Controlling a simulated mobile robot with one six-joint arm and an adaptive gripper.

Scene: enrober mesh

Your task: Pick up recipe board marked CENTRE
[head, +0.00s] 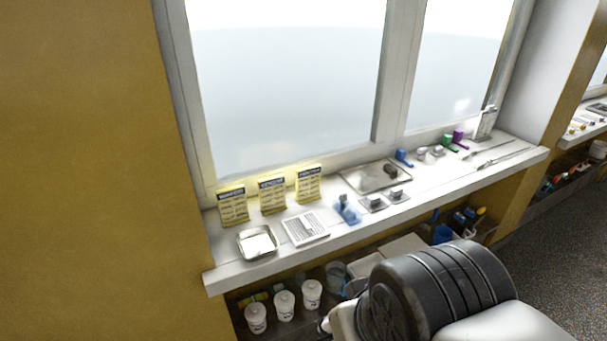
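Three yellow boards with dark blue headers stand upright in a row on the white window sill, against the window frame. They are the left board (233,206), the middle board (272,194) and the right board (308,183). Their header lettering is too small to read, so I cannot tell which one is marked CENTRE. All three look unobstructed from the front. My gripper is not in view; only a dark, ribbed part of my arm and pale links show at the lower right, well away from the boards.
To the right are a blue item (346,210) and a large tray (354,180).

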